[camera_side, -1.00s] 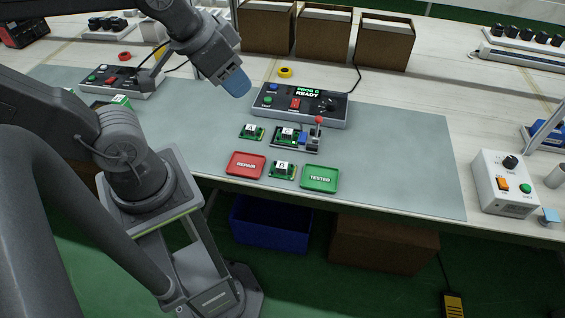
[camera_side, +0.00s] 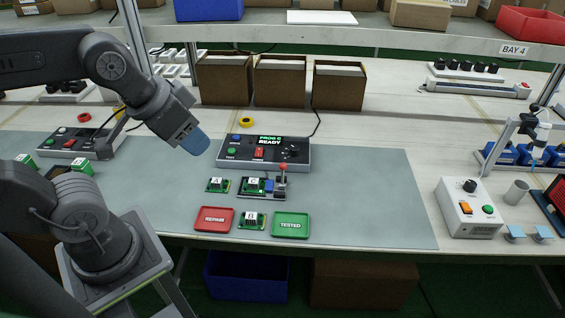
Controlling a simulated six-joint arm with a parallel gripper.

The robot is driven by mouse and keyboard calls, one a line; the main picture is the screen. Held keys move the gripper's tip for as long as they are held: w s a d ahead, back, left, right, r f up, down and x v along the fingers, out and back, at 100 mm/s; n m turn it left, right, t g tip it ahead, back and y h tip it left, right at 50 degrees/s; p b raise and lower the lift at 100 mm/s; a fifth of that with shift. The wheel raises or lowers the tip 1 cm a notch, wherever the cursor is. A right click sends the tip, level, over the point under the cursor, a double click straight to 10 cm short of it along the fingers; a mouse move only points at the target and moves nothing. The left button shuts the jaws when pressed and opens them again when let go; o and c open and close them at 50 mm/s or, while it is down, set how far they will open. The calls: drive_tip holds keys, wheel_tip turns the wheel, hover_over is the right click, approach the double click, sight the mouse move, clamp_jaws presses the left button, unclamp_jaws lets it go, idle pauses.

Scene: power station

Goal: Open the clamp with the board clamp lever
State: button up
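The clamp fixture (camera_side: 269,188) sits on the grey mat in front of the programmer box. Its lever, with a red knob (camera_side: 283,167), stands about upright at the fixture's right end. A green board marked C (camera_side: 254,185) lies in the fixture, next to a blue block (camera_side: 270,187). How the clamp grips the board is too small to tell. My gripper (camera_side: 196,142) has a blue tip and hangs in the air, up and left of the fixture and apart from the lever. Its fingers cannot be made out, and nothing is visibly held.
The programmer box (camera_side: 263,153) behind the fixture shows "PROG C READY". Board A (camera_side: 217,184) lies left of the fixture. Board B (camera_side: 251,220) lies between the red REPAIR tray (camera_side: 214,220) and the green TESTED tray (camera_side: 291,225). The mat's right part (camera_side: 370,195) is clear.

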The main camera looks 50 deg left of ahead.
drive_tip(key=shift+w+a+r, duration=0.15)
drive_tip(key=shift+w+r, duration=0.05)
drive_tip(key=shift+w, duration=0.3)
drive_tip(key=shift+c, duration=1.4)
drive_tip(key=w+a+g, duration=0.1)
drive_tip(key=w, duration=0.2)
drive_tip(key=w+a, duration=0.1)
drive_tip(key=w, duration=0.2)
drive_tip(key=w+a+n+g, duration=0.1)
drive_tip(key=w, duration=0.2)
drive_tip(key=shift+w+r+g+h, duration=0.3)
clamp_jaws()
drive_tip(key=w+a+f+n+g+h, duration=0.2)
drive_tip(key=w+a+f+g+h, duration=0.1)
drive_tip(key=w+a+f, duration=1.4)
wheel_tip(320, 180, down, 3)
drive_tip(key=shift+w+a+h, duration=0.2)
drive_tip(key=shift+w+h, duration=0.2)
drive_tip(key=shift+h, duration=0.3)
drive_tip(key=shift+g, duration=0.3)
